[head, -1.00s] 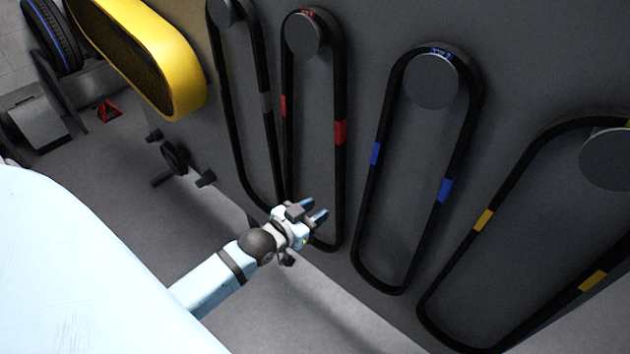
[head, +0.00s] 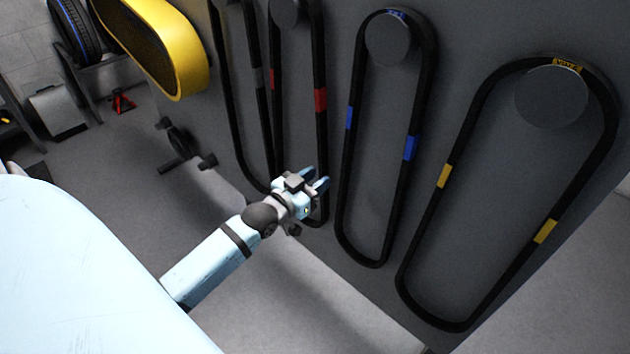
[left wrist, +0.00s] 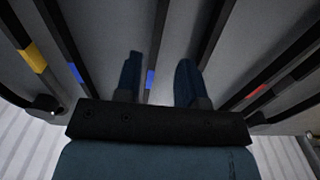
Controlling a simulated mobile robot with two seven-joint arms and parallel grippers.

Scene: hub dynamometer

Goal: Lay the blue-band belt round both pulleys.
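The blue-band belt (head: 410,148) is a long black loop with blue marks. It hangs from a round peg (head: 391,42) on the grey wall panel. My left gripper (head: 322,180) is open and empty, left of the belt's lower part. In the left wrist view one blue-marked strand (left wrist: 151,78) shows between the open fingers (left wrist: 158,72); I cannot tell how far off it is. A second blue-marked strand (left wrist: 75,73) is left of them. I cannot make out the two pulleys in these views. My right gripper is not in view.
Red-band (head: 320,99) and grey-marked (head: 259,78) belts hang to the left, a yellow-band belt (head: 546,231) to the right. A yellow housing (head: 150,45) is at upper left, with a small black wheeled fixture (head: 180,142) on the floor below. The floor in front is open.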

